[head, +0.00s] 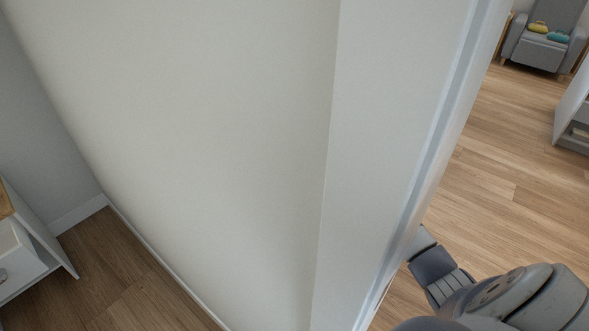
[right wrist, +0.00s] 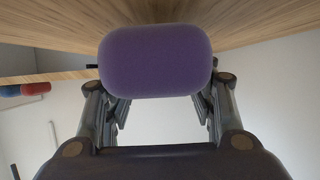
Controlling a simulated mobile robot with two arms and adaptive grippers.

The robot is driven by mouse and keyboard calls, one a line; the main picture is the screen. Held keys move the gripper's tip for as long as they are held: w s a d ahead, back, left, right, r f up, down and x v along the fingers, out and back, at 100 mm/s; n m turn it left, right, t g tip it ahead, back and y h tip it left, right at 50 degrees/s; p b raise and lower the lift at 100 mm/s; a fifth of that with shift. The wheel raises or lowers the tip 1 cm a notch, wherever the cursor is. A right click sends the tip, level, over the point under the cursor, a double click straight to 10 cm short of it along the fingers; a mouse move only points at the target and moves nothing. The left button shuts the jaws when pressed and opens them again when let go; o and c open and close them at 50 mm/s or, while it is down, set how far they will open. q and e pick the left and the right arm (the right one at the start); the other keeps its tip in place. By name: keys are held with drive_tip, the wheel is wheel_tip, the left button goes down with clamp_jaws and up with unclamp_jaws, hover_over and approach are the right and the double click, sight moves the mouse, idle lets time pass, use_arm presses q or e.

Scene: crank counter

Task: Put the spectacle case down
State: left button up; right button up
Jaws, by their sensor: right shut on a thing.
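A purple rounded case (right wrist: 155,62), which I take for the spectacle case, fills the upper middle of the right wrist view. My right gripper (right wrist: 156,100) is shut on it, with a finger at each side. The fingertips are partly hidden behind the case. In the head view only my right arm shows at the lower right; its gripper and the case are out of sight there. My left gripper is in neither view.
A large pale wall (head: 200,130) with a door-frame edge fills most of the head view. Right of it is open wood floor (head: 500,150) and a grey armchair (head: 540,45) with yellow and teal things on it. A white cabinet (head: 25,250) stands at the lower left.

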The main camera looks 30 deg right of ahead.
drive_tip(key=shift+f+b, duration=0.3)
drive_tip(key=shift+f, duration=0.5)
drive_tip(key=o, duration=1.1)
drive_tip(key=shift+r, duration=0.1)
